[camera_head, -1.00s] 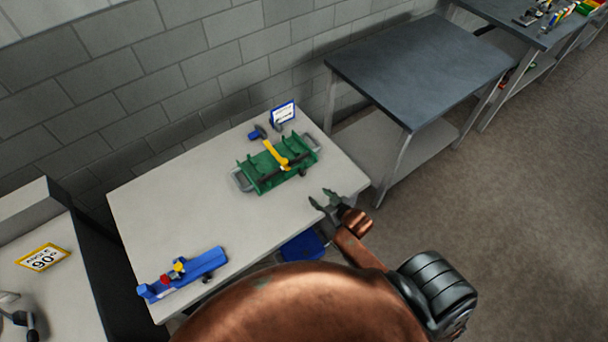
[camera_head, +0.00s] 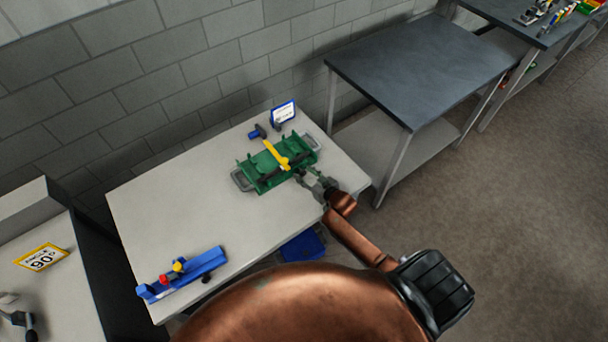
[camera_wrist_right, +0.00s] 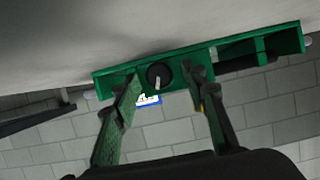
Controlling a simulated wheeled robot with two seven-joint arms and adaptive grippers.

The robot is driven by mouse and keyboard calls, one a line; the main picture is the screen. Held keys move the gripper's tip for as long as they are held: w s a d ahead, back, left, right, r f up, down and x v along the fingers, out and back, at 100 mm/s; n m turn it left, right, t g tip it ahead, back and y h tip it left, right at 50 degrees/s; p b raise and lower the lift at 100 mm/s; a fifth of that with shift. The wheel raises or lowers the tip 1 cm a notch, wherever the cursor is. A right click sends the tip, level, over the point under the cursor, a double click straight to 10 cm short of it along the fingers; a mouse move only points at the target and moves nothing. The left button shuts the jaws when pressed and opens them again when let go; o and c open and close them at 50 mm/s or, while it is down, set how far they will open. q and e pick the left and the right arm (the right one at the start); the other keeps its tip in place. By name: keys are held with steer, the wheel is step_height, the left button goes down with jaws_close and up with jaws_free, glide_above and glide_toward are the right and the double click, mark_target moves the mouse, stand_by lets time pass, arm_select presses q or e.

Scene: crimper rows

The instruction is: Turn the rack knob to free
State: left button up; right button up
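The green rack (camera_head: 262,181) lies on the light table, with a yellow bar (camera_head: 276,154) across it. In the right wrist view the rack's green side (camera_wrist_right: 115,83) carries a round black knob (camera_wrist_right: 153,71) with a pale pointer mark, standing roughly upright in the picture. My right gripper (camera_head: 311,180) is at the rack's near right side. In the wrist view it (camera_wrist_right: 163,79) is open, one finger on each side of the knob; I cannot tell whether either finger touches it. In the head view the knob is hidden by the gripper. My left gripper is not in view.
A blue fixture (camera_head: 205,263) with red and yellow parts lies at the table's near left. A small sign (camera_head: 283,112) and a blue-and-black item (camera_head: 257,132) stand behind the rack. A blue bin (camera_head: 302,247) is below the table edge. The middle of the light table (camera_head: 185,215) is clear.

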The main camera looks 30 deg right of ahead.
steer(key=shift+w+f, duration=0.1)
steer(key=shift+w, duration=0.1)
steer(key=shift+c, duration=0.3)
jaws_close()
